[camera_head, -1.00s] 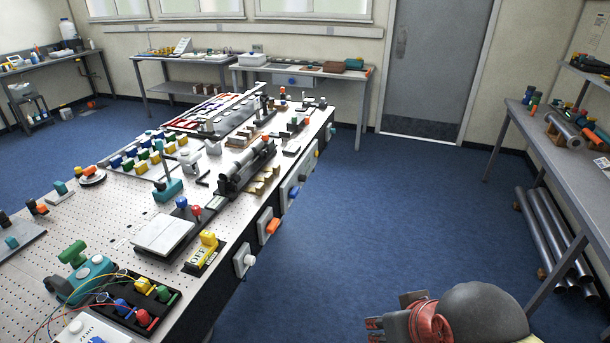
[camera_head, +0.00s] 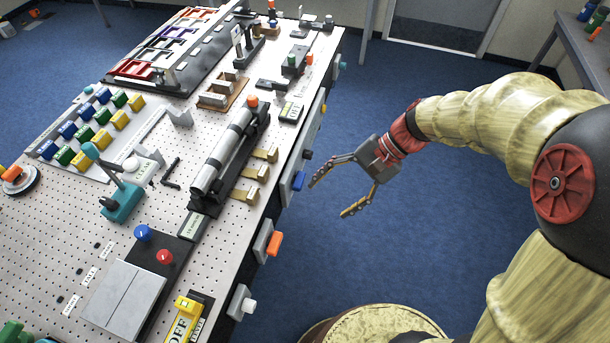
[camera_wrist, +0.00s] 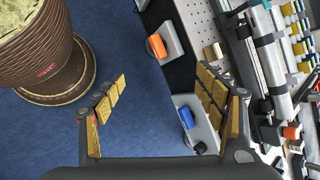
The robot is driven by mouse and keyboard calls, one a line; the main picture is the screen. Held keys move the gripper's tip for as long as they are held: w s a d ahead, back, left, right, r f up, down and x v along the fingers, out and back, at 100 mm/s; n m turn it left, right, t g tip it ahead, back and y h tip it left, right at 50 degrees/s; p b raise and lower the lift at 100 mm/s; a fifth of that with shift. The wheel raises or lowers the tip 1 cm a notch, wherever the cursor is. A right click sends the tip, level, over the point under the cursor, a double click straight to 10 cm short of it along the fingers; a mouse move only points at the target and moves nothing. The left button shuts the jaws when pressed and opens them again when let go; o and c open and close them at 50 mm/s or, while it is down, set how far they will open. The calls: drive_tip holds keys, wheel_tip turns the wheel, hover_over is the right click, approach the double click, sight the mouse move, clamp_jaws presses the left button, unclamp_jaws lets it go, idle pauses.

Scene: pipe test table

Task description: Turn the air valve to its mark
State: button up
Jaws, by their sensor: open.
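Several knobs and handles sit on the table's side face; I cannot tell which is the air valve, and no mark is readable. In the head view there is a blue handle (camera_head: 298,181) with a black knob (camera_head: 307,154) on a grey plate, an orange handle (camera_head: 274,243) and a white knob (camera_head: 249,305). The wrist view also shows the blue handle (camera_wrist: 187,118), the black knob (camera_wrist: 200,148) and the orange handle (camera_wrist: 156,46). My gripper (camera_head: 329,198) is open and empty over the floor, right of the blue handle and apart from it. Its fingers (camera_wrist: 160,82) are spread in the wrist view.
The perforated table (camera_head: 215,135) holds a grey cylinder assembly (camera_head: 225,150), brass blocks (camera_head: 257,172) near its edge, and coloured blocks (camera_head: 100,125). A yellow part (camera_head: 187,305) stands by the near edge. Blue floor (camera_head: 400,250) is free right of the table.

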drive_tip(key=w+a+f+m+y+p, duration=0.2)
drive_tip(key=w+f+m+y, duration=0.4)
drive_tip(key=w+f, duration=0.15)
drive_tip(key=m+t+y+p, duration=0.3)
drive_tip(key=m+t, duration=0.5)
drive_tip(key=m, duration=0.1)
approach(303, 180)
drive_tip(key=a, duration=0.2)
drive_tip(key=x, duration=0.2)
drive_tip(key=b+x, duration=0.1)
drive_tip(key=x, duration=0.4)
drive_tip(key=shift+w+a, duration=0.1)
drive_tip(key=shift+w, duration=0.35)
drive_tip(key=shift+c, duration=0.4)
drive_tip(key=c, duration=1.1)
